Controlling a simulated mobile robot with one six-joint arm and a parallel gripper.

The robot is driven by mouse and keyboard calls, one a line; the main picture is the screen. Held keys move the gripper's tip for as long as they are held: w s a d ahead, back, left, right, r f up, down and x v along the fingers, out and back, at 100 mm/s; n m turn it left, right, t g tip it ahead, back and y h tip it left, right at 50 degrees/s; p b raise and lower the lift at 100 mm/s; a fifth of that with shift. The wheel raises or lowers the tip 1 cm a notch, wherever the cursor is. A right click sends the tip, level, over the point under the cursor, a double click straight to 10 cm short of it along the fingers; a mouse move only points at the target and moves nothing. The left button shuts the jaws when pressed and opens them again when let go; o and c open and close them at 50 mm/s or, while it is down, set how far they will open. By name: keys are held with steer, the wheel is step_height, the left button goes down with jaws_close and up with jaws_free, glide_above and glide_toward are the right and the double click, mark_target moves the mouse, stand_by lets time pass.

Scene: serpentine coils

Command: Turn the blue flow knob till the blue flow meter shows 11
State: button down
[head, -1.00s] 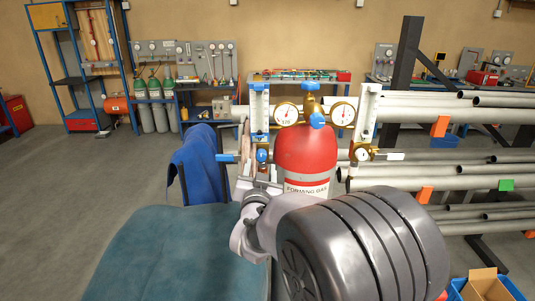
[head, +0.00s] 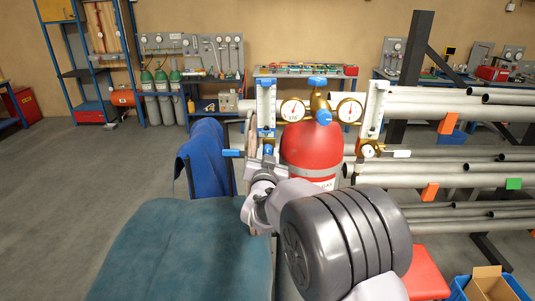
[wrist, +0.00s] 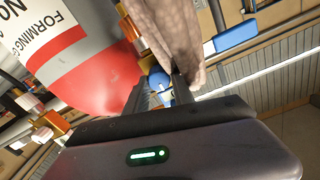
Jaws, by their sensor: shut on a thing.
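The blue flow meter (head: 266,106) is an upright clear tube with a blue frame, left of the two round gauges. Its reading is too small to make out. The blue flow knob (wrist: 159,80) sits between my fingertips in the wrist view.
A red gas cylinder (head: 312,146) stands just right of my gripper. A blue lever (head: 232,153) sticks out left. A beige hanging piece (wrist: 172,35) is close beside the fingers. A second flow meter (head: 373,108) is at right. A blue cloth (head: 205,155) hangs at left.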

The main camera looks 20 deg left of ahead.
steer(key=shift+f+b, duration=0.1)
steer(key=shift+b, duration=0.4)
steer(key=shift+d+f+m+g+b, duration=0.1)
steer(key=shift+m+g+b, duration=0.05)
steer(key=shift+m+b, duration=4.5)
steer(key=shift+d+m+g+b, duration=0.1)
steer(key=shift+m+g+b, duration=0.05)
steer(key=shift+m+b, duration=4.45)
steer(key=shift+n+b, duration=0.55)
steer(key=shift+b, duration=0.3)
steer(key=c, duration=1.1)
jaws_free()
